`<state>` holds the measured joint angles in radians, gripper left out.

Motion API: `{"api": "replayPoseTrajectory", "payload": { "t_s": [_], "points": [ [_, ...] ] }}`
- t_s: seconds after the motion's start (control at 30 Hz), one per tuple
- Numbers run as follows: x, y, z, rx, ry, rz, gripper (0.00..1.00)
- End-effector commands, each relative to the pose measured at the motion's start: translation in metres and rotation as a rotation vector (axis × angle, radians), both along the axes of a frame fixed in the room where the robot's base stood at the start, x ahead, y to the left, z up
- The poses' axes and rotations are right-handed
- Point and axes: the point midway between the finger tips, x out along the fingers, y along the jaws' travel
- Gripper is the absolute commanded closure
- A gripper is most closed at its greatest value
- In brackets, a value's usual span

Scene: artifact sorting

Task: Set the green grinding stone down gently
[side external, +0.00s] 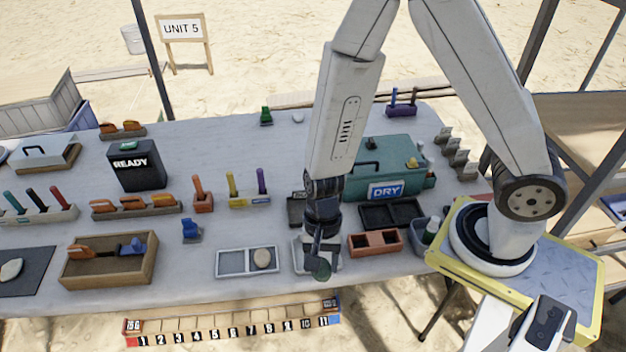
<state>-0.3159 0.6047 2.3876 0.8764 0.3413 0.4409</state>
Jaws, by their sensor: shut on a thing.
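My gripper (320,266) points down near the front edge of the table, right of the middle. It is shut on a small dark green thing, which looks like the green grinding stone (322,279); the fingers hide part of it. A pale tray (301,262) lies behind and beside the gripper, partly covered by it. I cannot tell whether the stone touches the tray or the table, or hangs above them.
A two-part grey tray (233,262) with a round beige stone (262,257) lies to the left. A teal DRY box (386,160) stands behind.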

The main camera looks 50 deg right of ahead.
Motion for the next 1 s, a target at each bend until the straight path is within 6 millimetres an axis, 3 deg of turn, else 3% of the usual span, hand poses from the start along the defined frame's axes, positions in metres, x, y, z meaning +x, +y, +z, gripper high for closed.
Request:
{"api": "replayPoseTrajectory", "payload": {
  "t_s": [0.57, 0.77, 1.0],
  "points": [
    [0.003, -0.004, -0.001, 0.000, 0.000, -0.015, 1.00],
    [0.012, -0.020, -0.003, 0.000, 0.000, -0.066, 1.00],
    [0.028, -0.056, -0.008, 0.001, -0.001, -0.180, 1.00]
  ]
}}
